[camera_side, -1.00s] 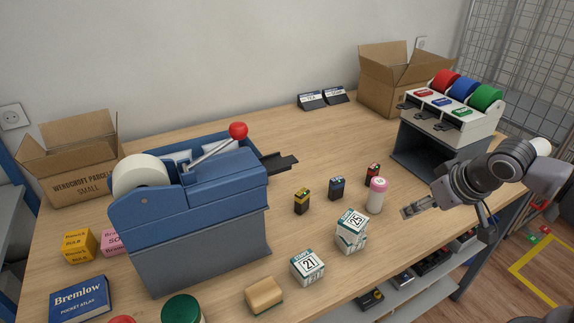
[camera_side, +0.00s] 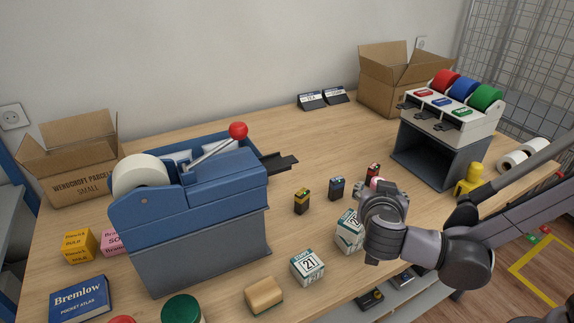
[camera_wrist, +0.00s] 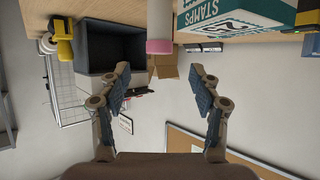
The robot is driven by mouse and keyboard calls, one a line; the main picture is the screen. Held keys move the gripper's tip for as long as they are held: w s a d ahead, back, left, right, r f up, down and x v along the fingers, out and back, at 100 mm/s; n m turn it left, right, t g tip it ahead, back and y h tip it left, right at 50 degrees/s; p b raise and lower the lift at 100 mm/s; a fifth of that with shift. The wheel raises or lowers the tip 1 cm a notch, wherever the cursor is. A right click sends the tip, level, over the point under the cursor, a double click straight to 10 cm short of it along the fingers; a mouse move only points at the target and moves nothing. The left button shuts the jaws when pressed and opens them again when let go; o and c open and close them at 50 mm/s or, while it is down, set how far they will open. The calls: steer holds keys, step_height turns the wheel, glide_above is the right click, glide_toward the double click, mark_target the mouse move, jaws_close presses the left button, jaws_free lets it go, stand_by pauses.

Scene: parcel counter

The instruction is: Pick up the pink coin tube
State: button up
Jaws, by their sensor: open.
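The pink coin tube, a pale cylinder with a pink cap, stands on the counter. In the side view only part of its pink cap (camera_side: 376,183) shows, and my gripper (camera_side: 383,196) hides the rest. In the wrist view, which is upside down, the tube (camera_wrist: 160,45) hangs from the top edge, ahead of the gap between my fingers. My gripper (camera_wrist: 160,74) is open and empty, with one finger to each side of the tube's line. I cannot tell the exact distance between fingers and tube.
White-and-teal stamp boxes (camera_side: 347,236) stand close beside my gripper; one also shows large in the wrist view (camera_wrist: 235,15). Small dark boxes (camera_side: 337,188) stand behind. A blue machine (camera_side: 205,215) is left.

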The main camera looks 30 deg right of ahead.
steer(key=x, duration=0.9)
steer(key=shift+r, duration=0.15)
steer(key=shift+c, duration=0.3)
jaws_close()
